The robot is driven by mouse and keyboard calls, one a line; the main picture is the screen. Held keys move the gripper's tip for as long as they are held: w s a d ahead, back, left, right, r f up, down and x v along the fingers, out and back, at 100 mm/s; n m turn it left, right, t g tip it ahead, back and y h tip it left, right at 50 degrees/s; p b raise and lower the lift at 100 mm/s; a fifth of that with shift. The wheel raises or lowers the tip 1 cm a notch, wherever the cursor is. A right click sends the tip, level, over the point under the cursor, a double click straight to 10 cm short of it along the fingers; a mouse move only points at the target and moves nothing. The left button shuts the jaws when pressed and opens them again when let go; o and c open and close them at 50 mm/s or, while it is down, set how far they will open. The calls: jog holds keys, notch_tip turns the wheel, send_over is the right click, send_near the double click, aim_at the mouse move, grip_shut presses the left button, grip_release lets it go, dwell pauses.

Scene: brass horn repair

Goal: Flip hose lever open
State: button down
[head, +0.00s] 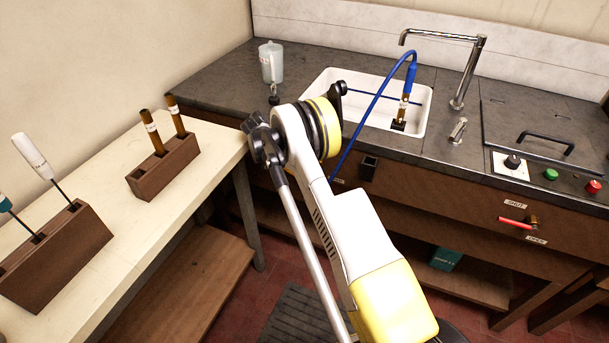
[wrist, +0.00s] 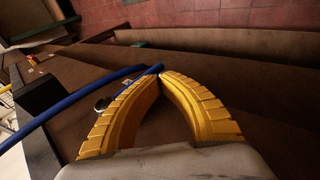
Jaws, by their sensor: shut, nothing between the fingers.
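The lever has a red handle (head: 514,222) on the brown front below the counter, at right in the head view. It lies nearly level, pointing left from a dark pivot. A SHUT label (head: 514,204) is above it and an OPEN label (head: 537,239) below. The blue hose (head: 372,105) arches from the sink and drops over the counter's front edge. My gripper (wrist: 160,73) shows yellow fingers with tips together and empty. The blue hose (wrist: 75,98) runs past behind the tips; contact cannot be told. In the head view my arm hides the fingers, well left of the lever.
The white sink (head: 420,122) holds a brown tube (head: 403,108) under the hose end. A control panel with a black knob (head: 512,162), green button (head: 551,174) and red button (head: 593,186) is above the lever. Wooden racks (head: 163,165) stand on the left table. The lever's front is clear.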

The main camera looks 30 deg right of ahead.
dwell(0.5)
jog(key=v, duration=1.2)
